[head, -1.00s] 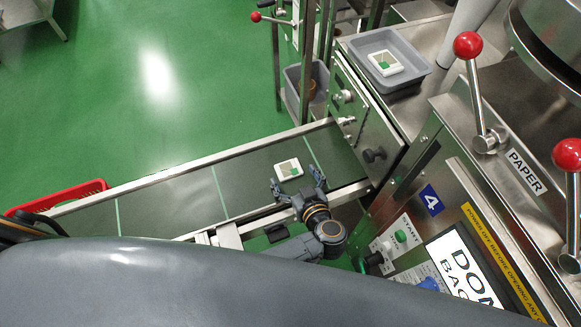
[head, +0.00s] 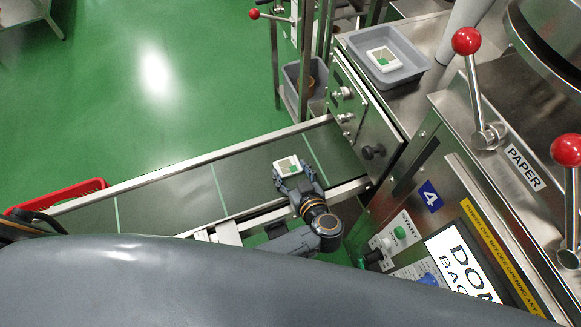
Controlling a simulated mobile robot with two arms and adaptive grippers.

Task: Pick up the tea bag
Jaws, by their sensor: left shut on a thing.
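The tea bag (head: 287,165) is a small white square with a green patch, over the dark conveyor belt near the machine's outlet. My left gripper (head: 293,176) is shut on the tea bag, with its fingers at the bag's near side. Whether the bag touches the belt or is slightly above it I cannot tell. My right gripper is not in view.
The conveyor belt (head: 180,195) has metal side rails and pale cross lines. A grey tray (head: 408,76) with another tea bag (head: 384,60) stands on the machine. A red basket (head: 60,193) is at the belt's left end. Red-knobbed levers (head: 467,41) stand at right.

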